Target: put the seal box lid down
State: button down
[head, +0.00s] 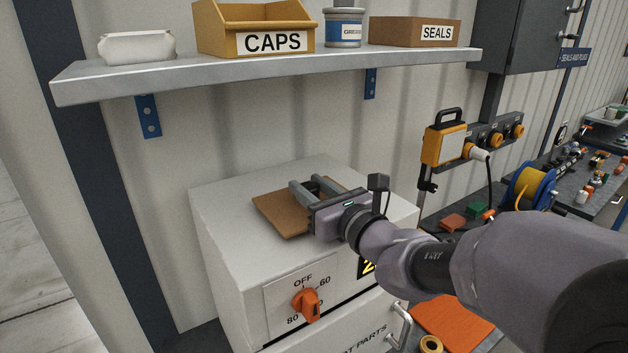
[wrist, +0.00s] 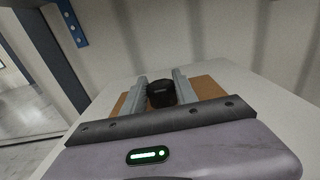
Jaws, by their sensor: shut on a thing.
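The seal box lid (head: 277,212) is a flat brown panel over the white cabinet's top (head: 225,205). It also shows in the wrist view (wrist: 207,86), with a black knob (wrist: 161,94) on it. My gripper (head: 309,183) is shut on the knob, with one finger on each side of it in the wrist view (wrist: 160,78). The lid looks roughly level and close to the cabinet top; I cannot tell whether it touches. My gripper hides part of the lid. The brown box marked SEALS (head: 390,31) stands on the shelf above, at its right end.
The grey shelf (head: 250,71) overhangs behind, holding a CAPS bin (head: 225,35), a grease tin (head: 343,28) and a white container (head: 137,47). The cabinet's front has an orange dial (head: 306,305). A yellow unit (head: 444,145) stands to the right. The cabinet top's left side is clear.

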jog(key=shift+f, duration=0.15)
jog(key=c, duration=0.9)
grip_release()
jog(key=shift+c, duration=0.2)
